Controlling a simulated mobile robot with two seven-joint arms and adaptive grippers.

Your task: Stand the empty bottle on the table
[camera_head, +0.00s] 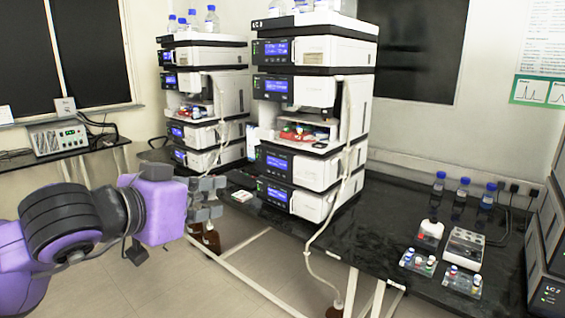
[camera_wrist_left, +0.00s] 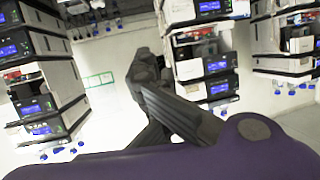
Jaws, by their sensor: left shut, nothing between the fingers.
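My left gripper (camera_head: 216,197) is shut and empty, in front of the left instrument stack and above the floor. It shows as dark fingers in the left wrist view (camera_wrist_left: 150,85), close together. Clear bottles with blue caps (camera_head: 211,19) stand upright on top of the left stack. Several more, partly cut off by the frame's top, are on the right stack. Three dark-looking, blue-capped bottles (camera_head: 462,190) stand upright at the back of the black table (camera_head: 385,215). I cannot tell which bottle is the empty one. My right gripper is not in view.
The left stack (camera_head: 205,105) and right stack (camera_head: 312,110) stand on the table. A white tube (camera_head: 325,230) hangs over its front edge. Brown bottles (camera_head: 210,238) stand on the floor below. Vial trays (camera_head: 462,281) and a grey block (camera_head: 465,248) sit at the table's right.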

